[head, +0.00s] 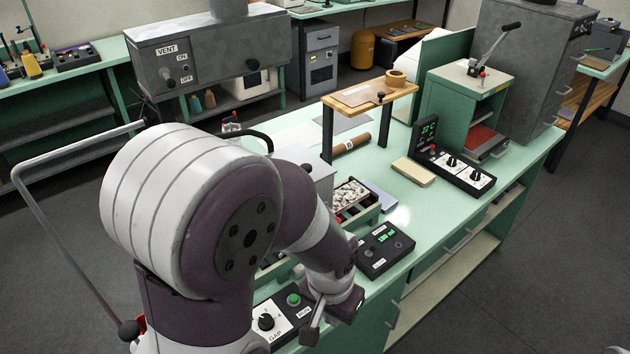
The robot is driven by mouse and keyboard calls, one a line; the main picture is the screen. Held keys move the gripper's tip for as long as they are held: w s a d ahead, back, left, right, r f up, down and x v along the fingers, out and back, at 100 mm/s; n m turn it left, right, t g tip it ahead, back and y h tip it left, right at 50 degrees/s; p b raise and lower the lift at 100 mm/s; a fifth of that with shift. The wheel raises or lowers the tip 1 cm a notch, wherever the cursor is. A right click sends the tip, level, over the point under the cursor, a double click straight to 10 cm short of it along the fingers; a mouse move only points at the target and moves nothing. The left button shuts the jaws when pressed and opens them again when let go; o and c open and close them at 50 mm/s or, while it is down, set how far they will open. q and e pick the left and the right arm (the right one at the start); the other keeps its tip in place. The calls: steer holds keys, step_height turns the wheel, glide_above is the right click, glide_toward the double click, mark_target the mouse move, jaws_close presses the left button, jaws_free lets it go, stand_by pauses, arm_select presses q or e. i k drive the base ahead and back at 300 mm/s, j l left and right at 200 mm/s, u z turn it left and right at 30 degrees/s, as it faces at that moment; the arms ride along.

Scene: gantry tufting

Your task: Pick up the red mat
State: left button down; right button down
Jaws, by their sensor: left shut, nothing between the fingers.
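A flat red piece (481,138), which looks like the red mat, lies in the open bay at the bottom of the green lever press (455,105) at the right back of the bench. The press's body hides part of it. My left gripper (312,335) is shut and empty at the bench's front edge, by the black control box with the green button (283,312). It is far from the red piece and to its lower left. My right gripper is not in view.
A black control panel with knobs (452,167) and a tan block (413,172) stand before the press. A small wooden-topped stand (370,95) is left of it. A tray of pale bits (350,195) and a black display box (384,250) sit nearer. The bench's right front is clear.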

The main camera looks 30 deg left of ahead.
mark_target(349, 195)
steer(key=u, duration=0.95)
steer(key=i+l, duration=0.2)
steer(key=l, duration=0.15)
steer(key=i+l+u, duration=0.1)
steer(key=l, duration=0.25)
steer(key=i+l, duration=0.25)
steer(key=i+l+u, duration=0.1)
steer(key=l, duration=0.35)
steer(key=i+l, duration=0.25)
steer(key=i+l+u, duration=0.15)
steer(key=l, duration=0.3)
